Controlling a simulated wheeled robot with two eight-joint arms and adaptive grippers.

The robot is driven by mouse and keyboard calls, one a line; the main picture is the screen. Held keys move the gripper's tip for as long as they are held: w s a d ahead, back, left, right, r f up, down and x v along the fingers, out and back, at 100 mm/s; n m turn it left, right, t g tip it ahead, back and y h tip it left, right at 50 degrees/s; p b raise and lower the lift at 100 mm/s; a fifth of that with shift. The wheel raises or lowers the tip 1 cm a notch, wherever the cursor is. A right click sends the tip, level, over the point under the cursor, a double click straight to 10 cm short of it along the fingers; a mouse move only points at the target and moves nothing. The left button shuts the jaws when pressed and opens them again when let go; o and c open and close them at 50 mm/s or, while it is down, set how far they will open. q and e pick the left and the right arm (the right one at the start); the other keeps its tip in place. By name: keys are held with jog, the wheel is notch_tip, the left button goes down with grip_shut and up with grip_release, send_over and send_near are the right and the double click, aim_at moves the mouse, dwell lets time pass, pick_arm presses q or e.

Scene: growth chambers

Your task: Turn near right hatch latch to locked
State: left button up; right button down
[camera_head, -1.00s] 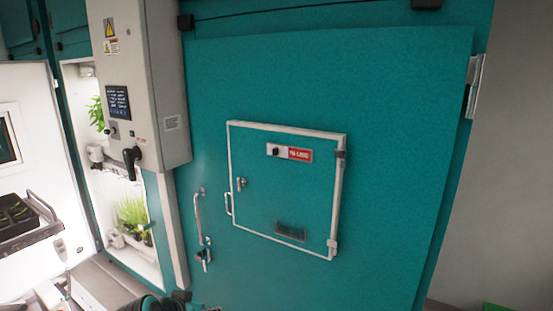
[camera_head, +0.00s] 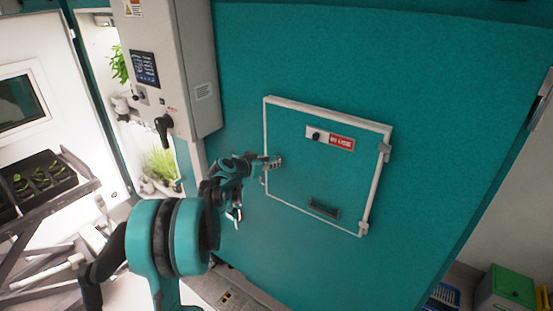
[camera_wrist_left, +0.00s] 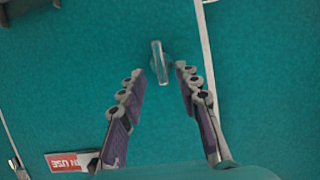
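The hatch (camera_head: 290,180) is a teal panel with a white frame on the large chamber door. Its latch (camera_wrist_left: 159,62) is a small metal bar on a round base, lying roughly parallel to the nearby white frame edge in the left wrist view. My left gripper (camera_head: 277,162) is at the hatch's left edge and hides the latch in the head view. In the left wrist view my gripper (camera_wrist_left: 159,74) is open, with the latch between and just beyond its fingertips. I see a gap on each side of the bar. My right gripper is not in view.
A red and white label (camera_head: 341,143) and a dark slot (camera_head: 323,209) are on the hatch. A grey control box (camera_head: 180,70) with a black rotary handle (camera_head: 163,128) juts out at left. A tray of plants (camera_head: 40,180) stands farther left.

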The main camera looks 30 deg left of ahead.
pick_arm(q)
jog(key=x, duration=0.2)
jog(key=shift+w+f, duration=0.2)
jog(key=shift+w, duration=0.1)
grip_shut()
